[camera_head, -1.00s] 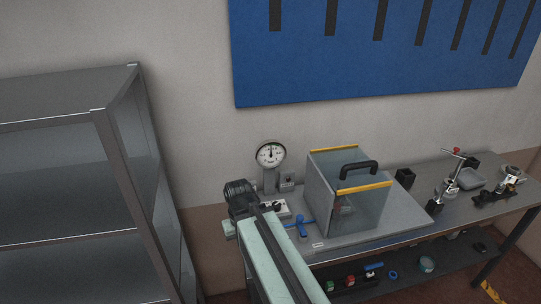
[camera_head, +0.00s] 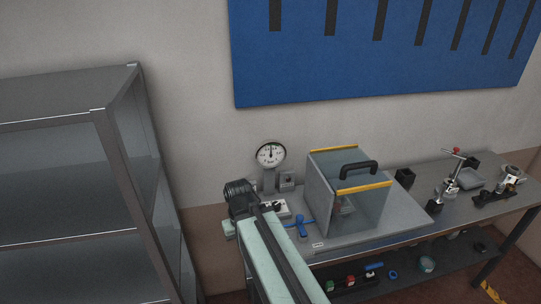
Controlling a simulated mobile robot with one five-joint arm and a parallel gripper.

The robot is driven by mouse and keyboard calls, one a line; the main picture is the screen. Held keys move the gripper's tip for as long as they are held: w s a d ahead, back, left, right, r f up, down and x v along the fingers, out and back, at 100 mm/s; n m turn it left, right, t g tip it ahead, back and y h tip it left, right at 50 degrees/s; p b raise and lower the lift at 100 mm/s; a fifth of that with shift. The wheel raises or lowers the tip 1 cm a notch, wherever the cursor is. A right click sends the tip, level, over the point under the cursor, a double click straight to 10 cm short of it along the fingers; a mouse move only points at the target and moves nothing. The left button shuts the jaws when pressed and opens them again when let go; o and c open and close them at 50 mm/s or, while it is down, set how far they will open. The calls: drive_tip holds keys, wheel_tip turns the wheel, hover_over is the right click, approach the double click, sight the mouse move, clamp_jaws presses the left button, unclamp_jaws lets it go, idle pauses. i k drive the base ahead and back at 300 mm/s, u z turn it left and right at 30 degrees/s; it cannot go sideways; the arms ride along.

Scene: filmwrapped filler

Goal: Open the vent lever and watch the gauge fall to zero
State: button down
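A round white gauge (camera_head: 270,154) stands on a post at the back left of the bench. Its dark needle points roughly straight up; the numbers are too small to read.
A clear box (camera_head: 374,210) with yellow edges and a black handle stands right of the lever. A small switch box (camera_head: 287,181) is beside the gauge. Metal fixtures (camera_head: 450,188) stand on the right of the bench. A grey shelf (camera_head: 70,170) is at left.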

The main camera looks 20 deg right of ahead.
sight(300, 218)
drive_tip(key=u, duration=1.65)
drive_tip(key=k, duration=0.45)
drive_tip(key=u, duration=0.3)
